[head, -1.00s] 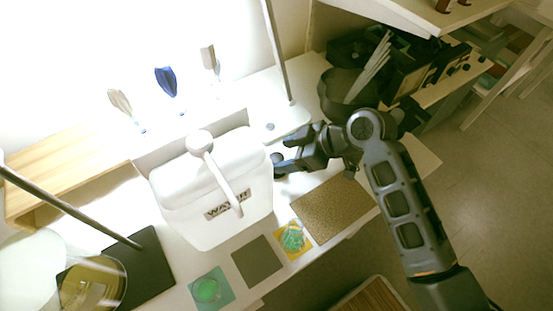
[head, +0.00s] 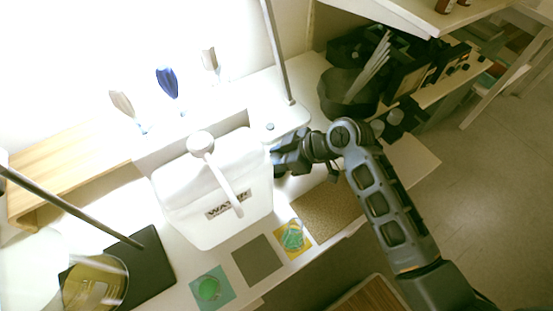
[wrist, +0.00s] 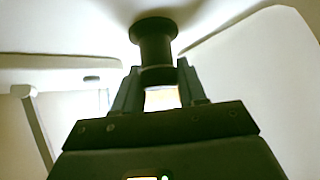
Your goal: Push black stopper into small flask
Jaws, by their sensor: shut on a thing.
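My gripper (wrist: 158,88) is shut on the black stopper (wrist: 153,40), which stands up between the fingertips with its wide round top outward in the wrist view. In the head view my gripper (head: 278,160) is beside the right wall of the white water container, and the container hides part of its tip. The stopper cannot be made out there. A small clear glass vessel with a green tint (head: 292,238), possibly the small flask, is on a yellow mat in front of the gripper. The stopper is apart from it.
The white container marked WATER (head: 190,215) stands close left of my gripper. A green round item (head: 208,288) is on a teal mat (head: 225,297). A grey mat (head: 257,260) and a brown speckled mat (head: 330,208) look bare. A metal pole (head: 277,50) rises behind.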

